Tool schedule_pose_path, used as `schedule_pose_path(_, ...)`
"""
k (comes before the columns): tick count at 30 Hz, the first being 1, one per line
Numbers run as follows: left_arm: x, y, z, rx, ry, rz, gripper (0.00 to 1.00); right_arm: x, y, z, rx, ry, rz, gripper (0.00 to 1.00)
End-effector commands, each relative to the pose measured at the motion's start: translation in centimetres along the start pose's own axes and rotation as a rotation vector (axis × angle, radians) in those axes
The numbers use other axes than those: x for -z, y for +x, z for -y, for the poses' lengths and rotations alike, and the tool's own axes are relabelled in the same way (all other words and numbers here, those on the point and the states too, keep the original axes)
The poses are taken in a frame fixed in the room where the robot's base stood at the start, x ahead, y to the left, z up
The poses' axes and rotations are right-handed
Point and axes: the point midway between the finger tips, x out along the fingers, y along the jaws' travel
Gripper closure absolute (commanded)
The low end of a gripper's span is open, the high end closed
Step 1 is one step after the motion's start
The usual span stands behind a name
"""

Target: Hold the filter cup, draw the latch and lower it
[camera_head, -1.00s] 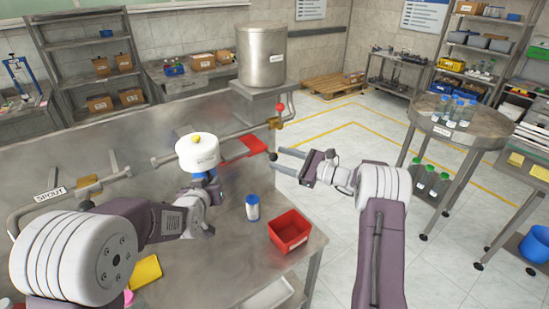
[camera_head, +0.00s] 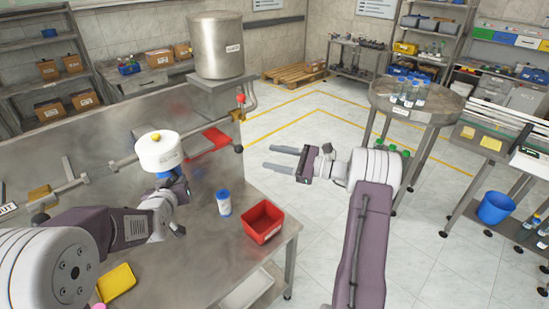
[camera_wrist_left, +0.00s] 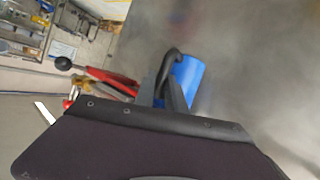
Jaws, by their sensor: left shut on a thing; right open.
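The filter's white round head (camera_head: 160,152) with a yellow top sits on the pipe above the steel bench. The blue filter cup (camera_head: 166,174) shows just under it, mostly hidden by my left gripper (camera_head: 172,182). In the left wrist view my left gripper (camera_wrist_left: 165,90) is shut at the blue cup (camera_wrist_left: 188,78), with a dark curved handle between its fingers. A red lever with a black ball knob (camera_wrist_left: 108,78), possibly the latch, shows left of the fingers there. My right gripper (camera_head: 282,158) is open and empty, to the right of the bench.
A blue-and-white bottle (camera_head: 223,202) and a red bin (camera_head: 262,222) stand on the bench. A yellow tray (camera_head: 116,282) lies at its front left. A steel tank (camera_head: 216,45) stands behind. A round table (camera_head: 420,98) with bottles is at the right. The floor between is clear.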

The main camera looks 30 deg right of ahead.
Motion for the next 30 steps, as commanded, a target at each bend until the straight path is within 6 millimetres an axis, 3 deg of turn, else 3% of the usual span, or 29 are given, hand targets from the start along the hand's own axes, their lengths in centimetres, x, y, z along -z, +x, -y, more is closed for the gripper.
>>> schedule_pose_path(24,-4.1,1.6,0.6,0.000,0.000,0.002,1.00,4.0,0.0,-1.5,0.000,0.000,0.000,0.51)
schedule_pose_path(30,-4.2,1.7,0.6,0.000,0.000,0.002,1.00,4.1,0.0,-1.5,0.000,0.000,0.000,0.51)
